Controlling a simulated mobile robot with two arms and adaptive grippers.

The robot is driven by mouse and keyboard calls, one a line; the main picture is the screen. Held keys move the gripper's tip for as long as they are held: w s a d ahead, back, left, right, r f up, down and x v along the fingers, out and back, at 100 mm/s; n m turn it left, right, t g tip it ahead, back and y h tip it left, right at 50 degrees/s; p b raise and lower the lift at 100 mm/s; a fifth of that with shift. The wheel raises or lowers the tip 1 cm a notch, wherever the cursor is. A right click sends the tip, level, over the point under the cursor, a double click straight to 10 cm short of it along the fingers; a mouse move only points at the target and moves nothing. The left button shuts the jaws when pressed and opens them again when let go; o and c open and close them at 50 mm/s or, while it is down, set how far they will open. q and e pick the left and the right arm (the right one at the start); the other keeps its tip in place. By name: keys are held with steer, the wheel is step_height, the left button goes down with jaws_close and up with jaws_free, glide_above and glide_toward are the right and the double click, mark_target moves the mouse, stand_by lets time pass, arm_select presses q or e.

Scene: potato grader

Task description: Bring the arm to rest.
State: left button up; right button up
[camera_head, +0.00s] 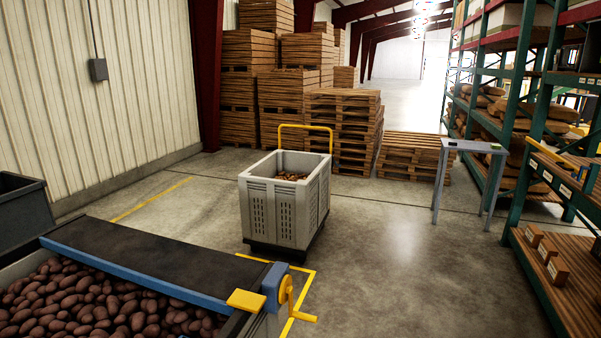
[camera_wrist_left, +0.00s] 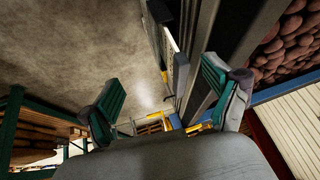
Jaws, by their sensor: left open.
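My left gripper (camera_wrist_left: 162,82) shows in the left wrist view, its two green-padded fingers spread wide apart. Neither of my arms shows in the head view. My right gripper is in neither view.
Potatoes (camera_head: 85,305) fill a bin beside a dark conveyor belt (camera_head: 150,255) with a yellow crank (camera_head: 287,292). A grey crate (camera_head: 284,208) on a dark base stands mid-floor. Stacked pallets (camera_head: 340,125), a small grey stand (camera_head: 474,147) and green shelving (camera_head: 521,110) stand beyond. Floor at front right is clear.

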arm_select(q)
steer(key=s+f+g, duration=0.2)
steer(key=s, duration=0.3)
steer(key=s+d+f+g+b, duration=0.1)
steer(key=s+f+b, duration=0.15)
steer(key=f, duration=1.35)
steer(key=s+f+g+b, duration=0.1)
steer(key=f+b, duration=0.2)
steer(key=f, duration=1.3)
steer(key=s+a+f+b, duration=0.1)
steer(key=s+f+b, duration=0.1)
steer(key=s+f, duration=0.6)
steer(key=s+a+f+g+b, duration=0.1)
steer(key=s+a+f+b, duration=0.1)
steer(key=s+f, duration=0.6)
step_height(320, 180, down, 4)
steer(key=shift+f+h, duration=0.1)
steer(key=shift+h, duration=0.2)
